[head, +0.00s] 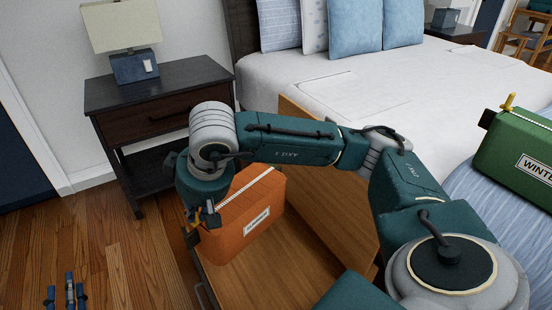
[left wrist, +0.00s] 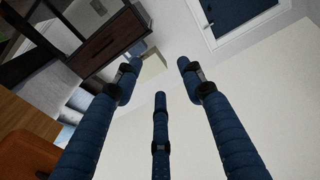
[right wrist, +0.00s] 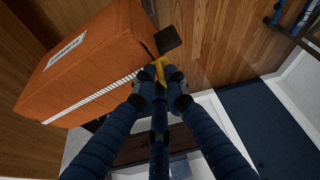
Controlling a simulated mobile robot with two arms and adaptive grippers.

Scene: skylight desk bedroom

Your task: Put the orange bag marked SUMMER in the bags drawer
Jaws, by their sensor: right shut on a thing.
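The orange bag (head: 245,215) with a white label, its lettering too small to read surely, is in the head view, over or in the open wooden drawer (head: 250,285). I cannot tell whether it rests on the drawer's bottom. My right gripper (head: 205,217) is at the bag's left end. In the right wrist view, my right gripper (right wrist: 162,78) is shut on the yellow tab (right wrist: 160,68) of the bag (right wrist: 90,60). My left gripper (head: 66,292) is low at the left, empty; its fingers are spread in the left wrist view (left wrist: 160,85).
A green bag marked WINTER (head: 515,155) lies on the bed's blue blanket (head: 450,185) at the right. A dark nightstand (head: 155,100) with a lamp (head: 125,35) stands at the back left. A tall wooden panel (head: 335,195) rises right of the orange bag. Floor is clear at the left.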

